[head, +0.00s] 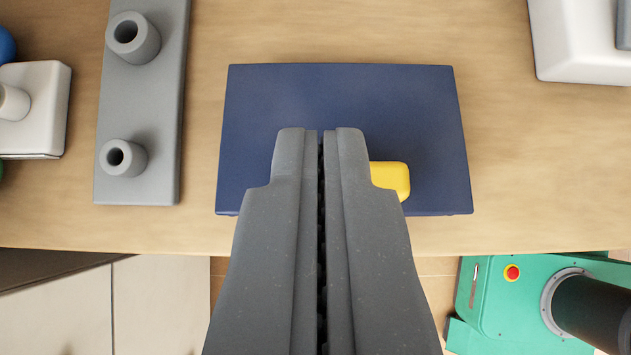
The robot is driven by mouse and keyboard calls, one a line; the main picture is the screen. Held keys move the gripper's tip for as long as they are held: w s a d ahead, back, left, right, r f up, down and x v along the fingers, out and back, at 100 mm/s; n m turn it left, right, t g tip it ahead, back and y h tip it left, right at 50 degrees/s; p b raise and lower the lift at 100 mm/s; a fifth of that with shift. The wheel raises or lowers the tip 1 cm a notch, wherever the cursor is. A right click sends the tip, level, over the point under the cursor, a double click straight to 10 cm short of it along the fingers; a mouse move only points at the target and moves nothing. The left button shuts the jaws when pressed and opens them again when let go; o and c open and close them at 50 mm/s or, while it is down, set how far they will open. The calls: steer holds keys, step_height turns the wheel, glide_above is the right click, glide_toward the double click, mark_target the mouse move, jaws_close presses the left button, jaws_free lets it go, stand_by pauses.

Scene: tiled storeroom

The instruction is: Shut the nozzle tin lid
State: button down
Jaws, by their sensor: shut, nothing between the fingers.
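The nozzle tin (410,110) is a dark blue rectangular box on the wooden table, seen from above. Its lid's flat blue top fills the outline, and no open inside shows. I cannot tell from this angle whether the lid is fully down. A yellow tab (392,178) sits near the front edge, partly hidden behind my gripper. My gripper (320,132) is shut and empty, with its tips over the middle of the blue top. I cannot tell whether the tips touch it.
A grey plate (145,85) with two hollow pegs lies left of the tin. A white block (45,110) is at the far left, with a blue round thing (5,45) behind it. A white object (575,45) is at the back right. The table's front edge runs just before the tin.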

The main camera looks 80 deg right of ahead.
steer(key=s+a+f, duration=0.1)
steer(key=a+f, duration=0.2)
steer(key=a, duration=0.4)
step_height(320, 180, up, 10)
steer(key=s+d+r+y+p, duration=0.1)
steer(key=d+y+p, duration=0.15)
steer(key=p, duration=0.85)
steer(key=shift+h, duration=0.45)
steer(key=x, duration=1)
steer(key=shift+s+d+f, duration=0.15)
steer(key=shift+f, duration=0.25)
steer(key=f, duration=0.3)
steer(key=shift+a+b, duration=0.3)
steer(key=shift+a+f, duration=0.15)
steer(key=shift+f, duration=0.25)
steer(key=shift+s+f, duration=0.1)
